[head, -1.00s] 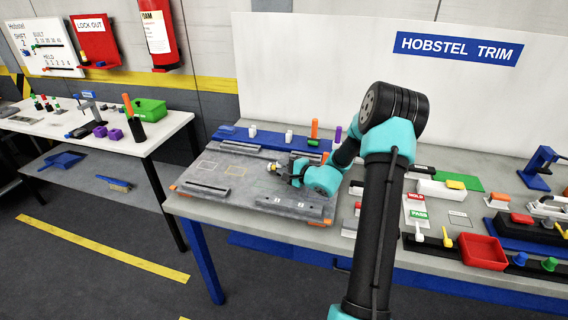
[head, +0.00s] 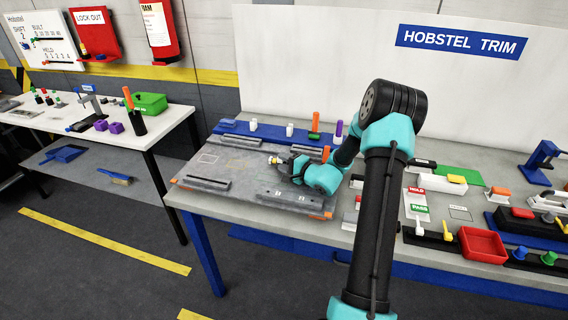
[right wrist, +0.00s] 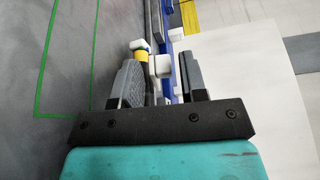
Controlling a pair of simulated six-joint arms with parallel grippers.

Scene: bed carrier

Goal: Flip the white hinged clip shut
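A small white piece with a yellow band (head: 275,159), seemingly the white hinged clip, is at my right gripper's tips on the grey board (head: 218,168). In the right wrist view a yellow band (right wrist: 141,56) with a white end shows past the left finger. A white block (right wrist: 160,66) appears between the fingers; I cannot tell if it is the clip's flap or something behind. My right gripper (head: 284,161), also in the wrist view (right wrist: 162,83), has its fingers apart. I cannot tell whether it touches the clip. The hinge is hidden. My left gripper is out of view.
A blue strip (head: 270,131) behind the board carries small white blocks (head: 289,130) and an orange-handled tool (head: 316,122). Dark rails (head: 207,183) stand on the board. A red tray (head: 482,245) and other parts crowd the table's right side. The board's left part is mostly clear.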

